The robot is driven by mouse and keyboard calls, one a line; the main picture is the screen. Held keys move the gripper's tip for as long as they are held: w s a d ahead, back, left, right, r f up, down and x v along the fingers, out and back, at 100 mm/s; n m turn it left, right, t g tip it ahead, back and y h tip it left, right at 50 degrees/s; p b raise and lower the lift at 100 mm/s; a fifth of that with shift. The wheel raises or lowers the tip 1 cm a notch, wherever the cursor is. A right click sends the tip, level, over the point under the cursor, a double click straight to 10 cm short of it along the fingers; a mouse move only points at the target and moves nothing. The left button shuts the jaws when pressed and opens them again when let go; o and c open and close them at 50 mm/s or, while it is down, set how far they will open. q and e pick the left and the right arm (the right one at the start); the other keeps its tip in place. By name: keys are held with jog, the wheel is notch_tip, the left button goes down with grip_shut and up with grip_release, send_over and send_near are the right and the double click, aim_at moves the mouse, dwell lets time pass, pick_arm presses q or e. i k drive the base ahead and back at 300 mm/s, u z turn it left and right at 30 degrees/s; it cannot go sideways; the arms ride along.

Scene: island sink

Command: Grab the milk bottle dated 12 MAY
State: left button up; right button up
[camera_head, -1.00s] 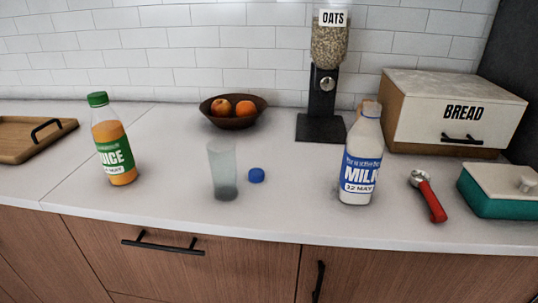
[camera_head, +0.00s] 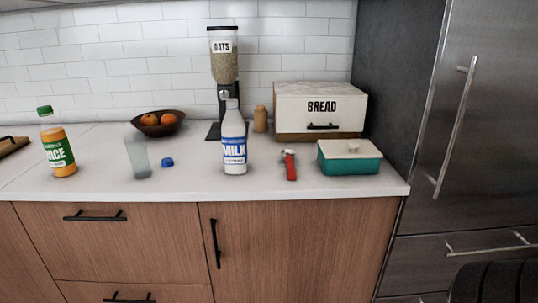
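A white milk bottle (camera_head: 234,140) with a blue label reading MILK stands upright on the white counter, near its front edge. Its date line is too small to read now; in the earlier frame it reads 12 MAY. The bottle has no cap on it. A blue cap (camera_head: 167,162) lies on the counter to its left. Neither of my grippers is in view. A dark ribbed shape shows at the lower right corner, and I cannot tell what it is.
Left of the milk stand a clear glass (camera_head: 138,156) and a juice bottle (camera_head: 57,146). Behind are a fruit bowl (camera_head: 158,127) and oats dispenser (camera_head: 223,70). To the right are a red-handled tool (camera_head: 290,166), teal dish (camera_head: 349,162), bread box (camera_head: 320,108) and steel fridge (camera_head: 460,120).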

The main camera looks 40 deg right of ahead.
aim_at(233, 127)
jog(key=z, duration=1.7)
